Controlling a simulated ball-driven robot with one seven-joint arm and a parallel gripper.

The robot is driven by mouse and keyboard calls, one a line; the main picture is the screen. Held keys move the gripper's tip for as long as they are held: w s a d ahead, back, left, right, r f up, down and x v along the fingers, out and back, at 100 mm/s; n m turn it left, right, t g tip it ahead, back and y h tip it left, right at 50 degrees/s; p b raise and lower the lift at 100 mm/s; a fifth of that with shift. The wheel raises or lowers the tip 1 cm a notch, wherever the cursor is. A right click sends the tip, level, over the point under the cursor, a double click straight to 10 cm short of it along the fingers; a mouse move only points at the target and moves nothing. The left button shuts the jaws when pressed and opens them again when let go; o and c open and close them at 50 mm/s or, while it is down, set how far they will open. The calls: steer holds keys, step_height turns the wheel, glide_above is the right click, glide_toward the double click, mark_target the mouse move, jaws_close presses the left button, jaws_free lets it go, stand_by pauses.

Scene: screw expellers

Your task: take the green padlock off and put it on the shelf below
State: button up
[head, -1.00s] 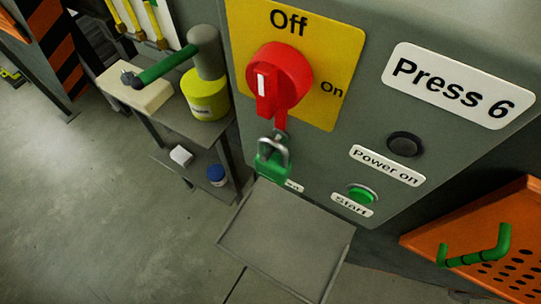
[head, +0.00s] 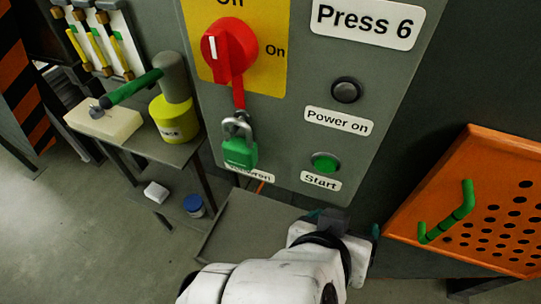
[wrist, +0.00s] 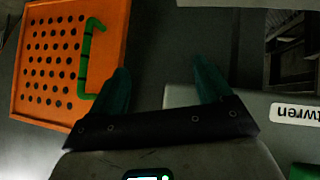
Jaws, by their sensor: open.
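The green padlock (head: 240,152) hangs by its grey shackle from the red tab under the red rotary switch (head: 229,45), on the grey panel. Its body covers part of a white label. The grey shelf (head: 235,222) juts out below the panel; its visible part is bare, and my arm hides its right side. My gripper (head: 345,222) is open and empty, at the right of the shelf, lower than the padlock and apart from it. In the wrist view its two teal fingers (wrist: 161,70) stand apart. A green patch shows at that view's lower right corner; I cannot tell what it is.
The orange perforated board (head: 482,225) with a green bent handle (head: 446,213) is close on the right. A black button (head: 345,90) and a green start button (head: 325,161) sit on the panel. A side table (head: 150,146) with a yellow tin (head: 172,122) stands at the left.

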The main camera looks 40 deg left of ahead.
mark_target(234, 152)
steer(key=s+a+r+t+y+b, duration=0.2)
steer(key=s+a+r+t+y, duration=0.15)
steer(key=s+a+r, duration=1)
steer(key=shift+a+p+x, duration=0.15)
steer(key=shift+p+x, duration=0.3)
steer(key=shift+x, duration=2.2)
steer(key=shift+a+p+x, duration=0.2)
steer(key=shift+p+x, duration=0.2)
steer(key=shift+x, duration=2.3)
steer(key=shift+s, duration=0.1)
steer(key=c, duration=1.1)
steer(key=shift+r, duration=0.55)
steer(key=s+d+b, duration=0.1)
steer(key=s+d, duration=0.1)
steer(key=s, duration=0.6)
steer(key=s+d+b, duration=0.2)
steer(key=s, duration=0.7)
steer(key=shift+s+d, duration=0.25)
